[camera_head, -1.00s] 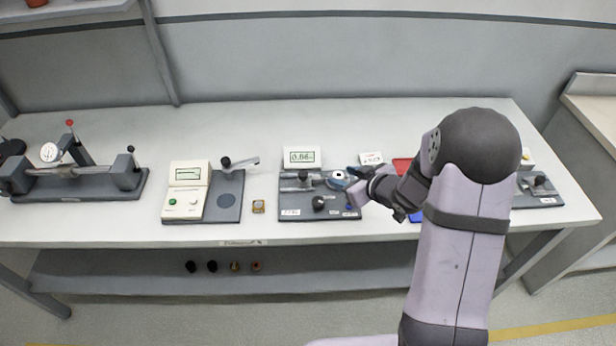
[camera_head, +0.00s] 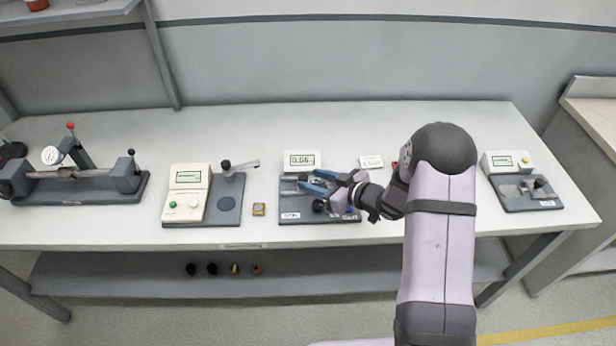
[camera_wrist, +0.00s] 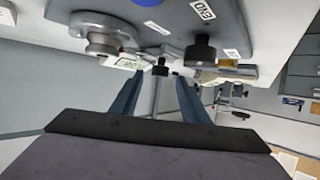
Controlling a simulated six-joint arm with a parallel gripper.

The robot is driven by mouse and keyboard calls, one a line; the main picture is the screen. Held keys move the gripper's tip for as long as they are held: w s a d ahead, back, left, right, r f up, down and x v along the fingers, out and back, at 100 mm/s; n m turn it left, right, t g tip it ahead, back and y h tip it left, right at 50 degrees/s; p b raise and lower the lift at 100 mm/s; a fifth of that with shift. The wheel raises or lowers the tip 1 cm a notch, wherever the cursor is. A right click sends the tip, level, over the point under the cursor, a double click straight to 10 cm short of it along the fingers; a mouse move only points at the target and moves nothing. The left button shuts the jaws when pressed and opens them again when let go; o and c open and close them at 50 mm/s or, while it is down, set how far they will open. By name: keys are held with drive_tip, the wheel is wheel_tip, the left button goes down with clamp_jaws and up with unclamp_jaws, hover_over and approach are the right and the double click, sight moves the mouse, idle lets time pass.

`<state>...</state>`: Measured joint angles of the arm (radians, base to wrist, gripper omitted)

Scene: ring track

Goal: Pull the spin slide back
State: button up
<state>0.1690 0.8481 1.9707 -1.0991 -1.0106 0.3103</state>
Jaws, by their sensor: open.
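The ring station is a dark grey plate (camera_head: 290,207) in the middle of the table, with a lit readout (camera_head: 301,160) behind it. My gripper (camera_head: 306,179) is over the plate, its two blue fingers apart and pointing left. In the wrist view a small black knob (camera_wrist: 160,68) shows between the open fingertips (camera_wrist: 158,77), with no clear contact. A larger black knob (camera_wrist: 200,50) stands beside the right finger; it also shows in the head view (camera_head: 319,206). A round metal spindle part (camera_wrist: 97,32) is at upper left. Which knob is the spin slide's is unclear. My fingers partly cover the plate.
A cream instrument with a lever (camera_head: 187,195) and a small brass block (camera_head: 259,209) stand left. Farther left is a dial-gauge bench (camera_head: 85,188). A white label card (camera_head: 371,161) is behind my wrist. Another station (camera_head: 527,195) stands right. The table's back strip is clear.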

drive_tip(key=shift+x, duration=1.4)
clamp_jaws()
drive_tip(key=shift+a, duration=1.75)
unclamp_jaws()
drive_tip(key=shift+a, duration=0.1)
drive_tip(key=shift+d, duration=0.2)
